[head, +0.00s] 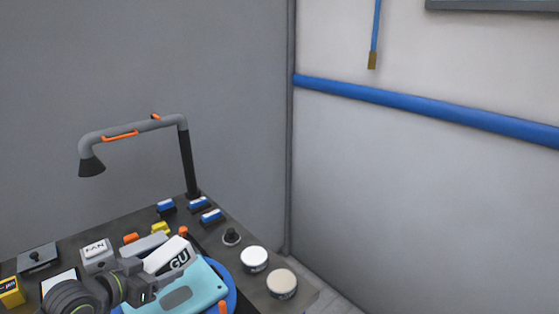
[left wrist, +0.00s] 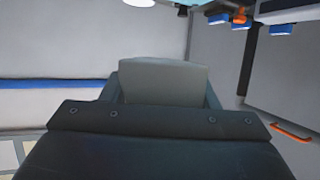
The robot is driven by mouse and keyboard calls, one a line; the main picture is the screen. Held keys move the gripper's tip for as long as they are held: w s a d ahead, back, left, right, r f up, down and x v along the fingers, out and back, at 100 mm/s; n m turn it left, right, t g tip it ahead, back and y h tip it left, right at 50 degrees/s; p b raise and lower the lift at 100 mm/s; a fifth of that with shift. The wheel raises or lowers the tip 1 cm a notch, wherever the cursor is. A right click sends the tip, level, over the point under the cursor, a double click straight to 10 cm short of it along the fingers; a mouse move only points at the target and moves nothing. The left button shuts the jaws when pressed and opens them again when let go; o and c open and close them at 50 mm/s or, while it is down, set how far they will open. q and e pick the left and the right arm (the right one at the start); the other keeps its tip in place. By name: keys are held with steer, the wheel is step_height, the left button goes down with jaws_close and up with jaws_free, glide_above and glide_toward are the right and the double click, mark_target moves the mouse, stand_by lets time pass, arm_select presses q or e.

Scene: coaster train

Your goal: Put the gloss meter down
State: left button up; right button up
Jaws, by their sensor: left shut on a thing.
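The gloss meter (head: 163,260) is a pale block with a white face marked "GU". My left gripper (head: 140,278) is shut on it, and the meter looks tilted in the head view. In the left wrist view a plain grey face of the held block (left wrist: 164,82) shows between the dark fingers. The meter is seen over a teal panel (head: 207,285) on a blue round base (head: 233,296). I cannot tell whether it touches anything below. My right gripper is not in view.
The dark bench (head: 250,279) holds a FAN box (head: 97,252), several blue-topped blocks (head: 211,217), a black knob (head: 231,237) and two round pale tins (head: 282,284). A grey lamp arm (head: 130,129) arches above the back. Bare bench shows near the right corner.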

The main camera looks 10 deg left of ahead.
arm_select(q)
steer(key=s+d+m+g+h, duration=0.4)
steer(key=s+d+m+h, duration=0.2)
steer(key=s+d, duration=0.3)
steer(key=d, duration=0.4)
steer(key=shift+s+r+m+g, duration=0.3)
steer(key=shift+s+r, duration=0.1)
steer(key=shift+a, duration=0.15)
